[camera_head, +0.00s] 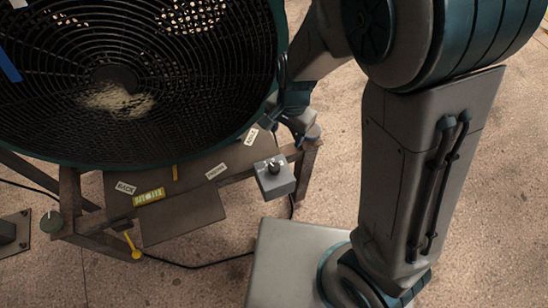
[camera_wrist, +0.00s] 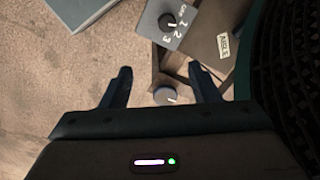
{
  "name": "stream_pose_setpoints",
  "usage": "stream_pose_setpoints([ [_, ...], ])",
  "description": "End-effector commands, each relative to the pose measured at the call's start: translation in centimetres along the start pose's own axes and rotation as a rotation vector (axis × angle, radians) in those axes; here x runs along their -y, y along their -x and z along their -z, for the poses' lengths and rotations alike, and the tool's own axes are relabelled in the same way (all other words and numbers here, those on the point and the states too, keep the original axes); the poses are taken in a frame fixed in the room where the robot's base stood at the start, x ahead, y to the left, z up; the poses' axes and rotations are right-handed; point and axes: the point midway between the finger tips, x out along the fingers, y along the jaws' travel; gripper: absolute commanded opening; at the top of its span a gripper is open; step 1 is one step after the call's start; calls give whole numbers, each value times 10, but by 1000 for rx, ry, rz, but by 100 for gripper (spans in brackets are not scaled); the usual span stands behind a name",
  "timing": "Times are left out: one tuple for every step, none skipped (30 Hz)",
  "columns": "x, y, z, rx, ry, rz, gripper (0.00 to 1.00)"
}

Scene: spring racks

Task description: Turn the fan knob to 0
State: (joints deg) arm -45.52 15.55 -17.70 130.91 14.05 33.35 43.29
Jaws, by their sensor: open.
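The fan knob (camera_head: 274,167) is a black dial on a grey control box fixed at the right edge of the low wooden stand. In the wrist view the knob (camera_wrist: 168,22) shows near the top, with white figures including 2 and 3 beside it. Its exact setting is too small to read. My gripper (camera_head: 299,137) is open and empty beside the stand's right corner, just above and right of the box in the head view. In the wrist view my gripper (camera_wrist: 160,76) has its two fingers spread apart, and the knob lies beyond the fingertips.
The large round fan (camera_head: 190,100) with a black grille fills the upper left. A pale round piece (camera_wrist: 165,95) on the stand's corner leg shows between my fingers. Labels lie on the wooden stand (camera_head: 205,180). A black cable (camera_head: 190,266) crosses the floor.

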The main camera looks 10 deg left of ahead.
Motion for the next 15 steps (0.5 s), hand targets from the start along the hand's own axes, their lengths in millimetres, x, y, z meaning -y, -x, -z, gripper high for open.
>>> stream_pose_setpoints([
  [8,-13,-6,-3,-12,-21,56],
  [11,-19,-8,-7,-25,-28,56],
  [15,-26,-11,-12,-41,-35,56],
  [18,-30,-13,-15,-48,-40,56],
  [20,-33,-14,-18,-56,-45,56],
  [22,-37,-16,-22,-64,-48,56],
  [23,-39,-17,-25,-69,-50,56],
  [24,-42,-17,-26,-74,-52,56],
  [24,-44,-18,-28,-78,-54,56],
  [25,-46,-18,-28,-80,-54,56],
  [25,-49,-18,-28,-81,-55,56],
  [24,-54,-18,-28,-82,-56,56],
  [24,-58,-18,-28,-82,-56,56],
  [24,-62,-18,-28,-81,-57,56],
  [23,-69,-18,-27,-81,-57,56],
])
